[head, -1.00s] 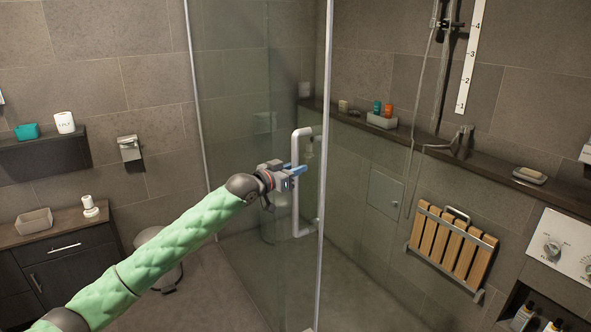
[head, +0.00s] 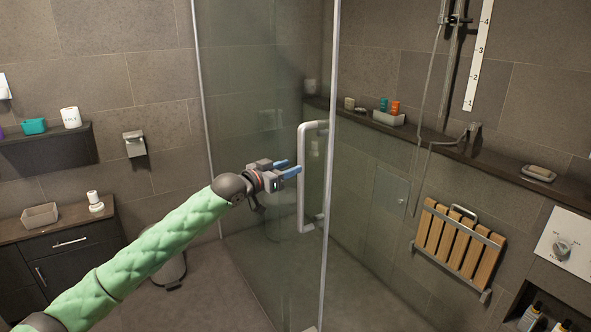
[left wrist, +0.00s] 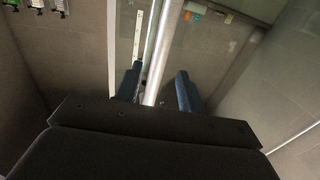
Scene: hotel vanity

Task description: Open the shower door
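The glass shower door (head: 262,100) stands in the middle of the head view, with a pale metal edge on its right. Its white vertical bar handle (head: 302,190) is near that edge. My left gripper (head: 290,169), with blue fingers, is just left of the handle's upper part, and its fingertips appear short of the bar. In the left wrist view my left gripper (left wrist: 158,85) has its fingers spread apart, and a pale bar, likely the handle (left wrist: 163,60), runs between them in the picture. It is not gripped. My right gripper is not in view.
A wall ledge (head: 450,145) runs along the right wall, above a folded slatted wooden seat (head: 460,243). A dark cabinet (head: 65,245) and a bin (head: 170,268) stand at left. The floor (head: 235,295) before the door is clear.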

